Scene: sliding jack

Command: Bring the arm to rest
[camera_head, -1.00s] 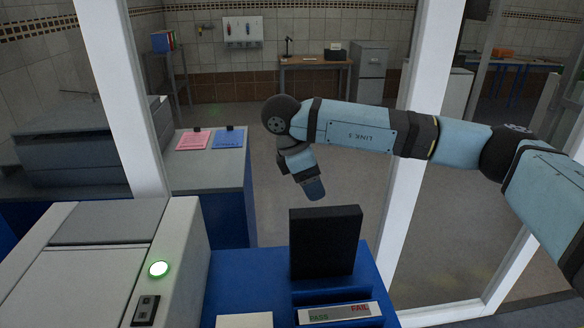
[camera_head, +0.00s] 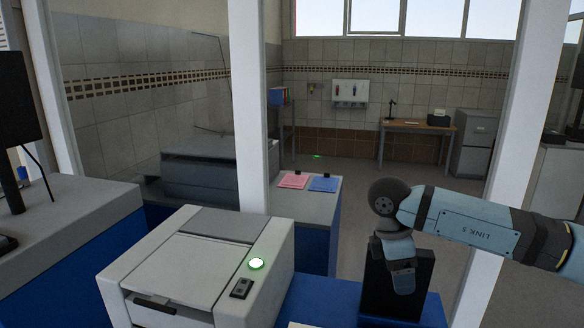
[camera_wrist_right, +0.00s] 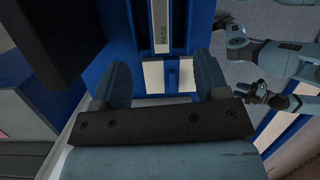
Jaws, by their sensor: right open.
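My right arm (camera_head: 470,225) comes in from the right in the head view and bends down at a dark round joint. Its gripper (camera_head: 402,285) points down in front of an upright black panel (camera_head: 425,262) on the blue bench. In the right wrist view the two fingers of my right gripper (camera_wrist_right: 160,78) are spread apart with nothing between them. A strip marked PASS (camera_wrist_right: 163,32) lies beyond them on a blue surface. Light blue arm links (camera_wrist_right: 280,62) show at the right of that view, too small to tell whether a gripper on them is open.
A white post (camera_head: 483,262) stands right of the panel. Floor beyond is clear.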

